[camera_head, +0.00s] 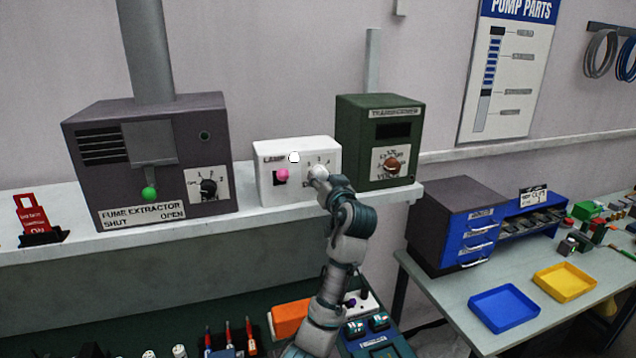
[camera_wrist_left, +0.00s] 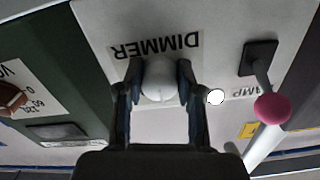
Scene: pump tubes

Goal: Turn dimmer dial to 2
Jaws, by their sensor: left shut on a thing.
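The white lamp box (camera_head: 262,186) stands on the shelf, with its dimmer dial (camera_head: 318,171) on the right part of its front. In the left wrist view the white dial (camera_wrist_left: 159,80) sits between the two fingers of my left gripper (camera_wrist_left: 160,92), under the upside-down DIMMER label. The fingers are shut on it. My right gripper is not in view.
A pink-tipped lamp switch (camera_head: 283,174) and a small white light (camera_head: 294,157) are close left of the dial. The dark fume extractor (camera_head: 150,150) stands left and the green transformer (camera_head: 378,140) right. A workbench (camera_head: 480,300) with trays is at lower right.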

